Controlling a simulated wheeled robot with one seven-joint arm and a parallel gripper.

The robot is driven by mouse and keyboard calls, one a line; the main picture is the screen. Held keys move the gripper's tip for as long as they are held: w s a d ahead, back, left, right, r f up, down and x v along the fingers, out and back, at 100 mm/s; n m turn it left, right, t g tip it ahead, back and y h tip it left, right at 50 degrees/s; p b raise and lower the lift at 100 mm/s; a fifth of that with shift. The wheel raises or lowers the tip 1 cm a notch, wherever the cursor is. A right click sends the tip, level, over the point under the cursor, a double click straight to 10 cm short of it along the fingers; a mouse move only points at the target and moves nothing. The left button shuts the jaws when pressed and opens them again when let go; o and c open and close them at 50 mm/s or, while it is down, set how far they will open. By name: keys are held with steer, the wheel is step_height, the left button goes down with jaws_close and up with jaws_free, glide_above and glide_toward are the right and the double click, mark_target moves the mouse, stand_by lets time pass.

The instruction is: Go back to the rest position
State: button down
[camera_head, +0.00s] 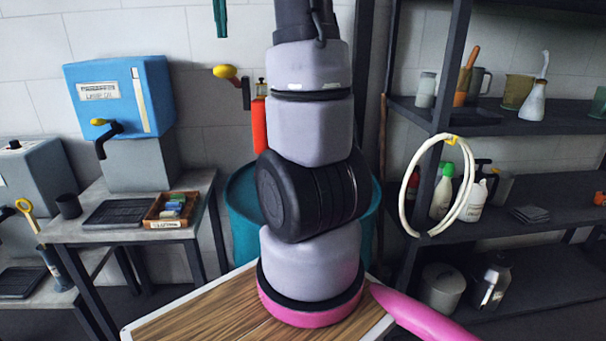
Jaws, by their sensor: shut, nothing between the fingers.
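My arm rises from its pink base ring on a wood-grained top in the middle of the head view. Its grey and black links stand nearly straight up and leave the picture at the top edge. My gripper is not in this view, so neither its fingers nor anything near them can be seen. No part of the visible arm touches the benches or shelves around it.
A blue lamp-oil box (120,97) with a tap stands at the left, by a bench (75,229) with a wooden tray (171,211). A teal barrel (242,215) is behind my arm. A dark shelf rack (500,220) with bottles and a hanging white hoop (406,190) stands right.

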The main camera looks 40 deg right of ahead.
steer(key=shift+r, duration=0.85)
steer(key=s+a+f+n+t, duration=0.1)
steer(key=s+a+f+t, duration=0.1)
steer(key=s, duration=0.4)
steer(key=s+a+f+t+y, duration=0.1)
steer(key=s+a+f+t, duration=0.1)
steer(key=s+a+f, duration=0.2)
steer(key=s+a+f+n+t+y, duration=0.1)
steer(key=s+a+f+t, duration=0.2)
steer(key=s+a, duration=0.4)
steer(key=s, duration=0.2)
steer(key=shift+s+a+f+n, duration=0.25)
steer(key=shift+s+f+n, duration=0.05)
steer(key=shift+f, duration=0.1)
steer(key=shift+w, duration=0.3)
